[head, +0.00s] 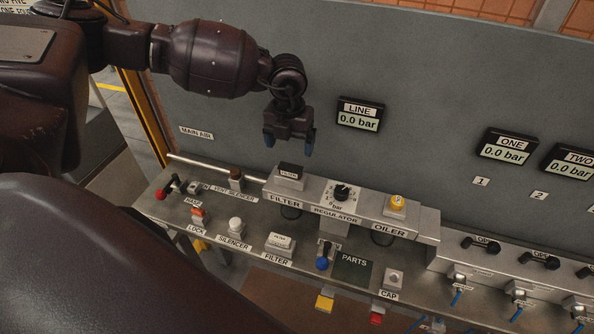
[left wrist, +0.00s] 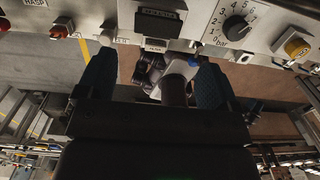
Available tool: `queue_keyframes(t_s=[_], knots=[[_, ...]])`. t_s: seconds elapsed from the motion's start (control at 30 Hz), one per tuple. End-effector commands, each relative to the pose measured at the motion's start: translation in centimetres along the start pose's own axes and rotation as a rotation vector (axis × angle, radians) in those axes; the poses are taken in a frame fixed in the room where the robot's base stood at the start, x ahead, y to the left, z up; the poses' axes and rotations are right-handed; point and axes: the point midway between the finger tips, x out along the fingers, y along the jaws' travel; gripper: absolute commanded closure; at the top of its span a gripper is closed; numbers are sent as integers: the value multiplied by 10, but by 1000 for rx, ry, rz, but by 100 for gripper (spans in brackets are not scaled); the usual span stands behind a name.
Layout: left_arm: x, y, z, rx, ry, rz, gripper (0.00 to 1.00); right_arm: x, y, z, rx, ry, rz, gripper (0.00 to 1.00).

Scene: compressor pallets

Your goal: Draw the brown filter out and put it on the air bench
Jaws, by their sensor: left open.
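The dark brown filter (head: 291,170) sits in the top of the grey filter housing (head: 284,184), at the left end of the regulator unit. In the left wrist view the dark filter block (left wrist: 158,23) shows at the top, beyond the fingertips. My left gripper (head: 289,146) is open and empty, pointing down a little above the filter and apart from it. Its two blue fingers also show in the left wrist view (left wrist: 153,65), with nothing between them. The air bench (head: 218,222) is the grey metal shelf along the wall. My right gripper is not in view.
A white filter (head: 281,242) stands on the front of the bench, beside a white silencer (head: 236,225). The regulator knob (head: 342,192) and yellow oiler cap (head: 396,202) are right of the filter. A dark parts mat (head: 352,267) looks bare. The line gauge (head: 359,115) reads 0.0 bar.

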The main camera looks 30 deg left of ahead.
Motion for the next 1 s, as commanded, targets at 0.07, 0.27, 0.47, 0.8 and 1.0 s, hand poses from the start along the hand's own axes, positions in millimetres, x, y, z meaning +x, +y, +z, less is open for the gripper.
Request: queue_keyframes(t_s=[0.07, 0.27, 0.47, 0.8, 1.0], knots=[[-2, 3, 2, -4, -7, 10, 14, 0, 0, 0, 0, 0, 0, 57], [-3, 4, 2, -4, -8, 13, 14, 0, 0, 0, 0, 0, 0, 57], [-2, 3, 2, -4, -8, 12, 14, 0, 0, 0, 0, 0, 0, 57], [17, 3, 2, -4, -6, 13, 14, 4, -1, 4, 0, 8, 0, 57], [40, 4, 2, -4, -7, 12, 14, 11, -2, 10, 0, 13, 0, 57]])
